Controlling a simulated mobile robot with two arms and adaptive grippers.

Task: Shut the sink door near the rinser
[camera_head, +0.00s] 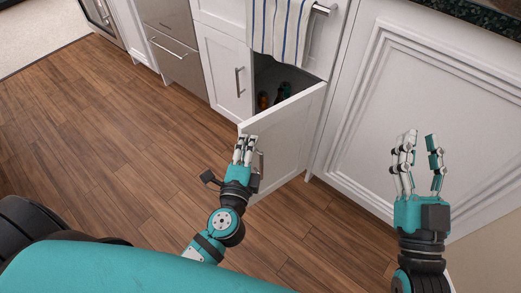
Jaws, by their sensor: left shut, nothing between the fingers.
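The sink door (287,132) is a white cabinet door that stands open, swung out from the white base cabinet. Its dark opening shows bottles (272,96) inside. My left gripper (243,150) is shut and empty at the door's free edge, by the door handle (261,163). It overlaps the door in the picture, and I cannot tell if it touches. My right gripper (418,152) is open and empty, in front of the white panel to the right. The rinser is not clearly visible.
A shut white door (224,73) with a bar handle is left of the opening. A striped towel (281,28) hangs from a bar above. A stainless appliance (176,55) stands further left. A panelled white wall (415,90) bounds the right. Wooden floor (110,140) is clear at left.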

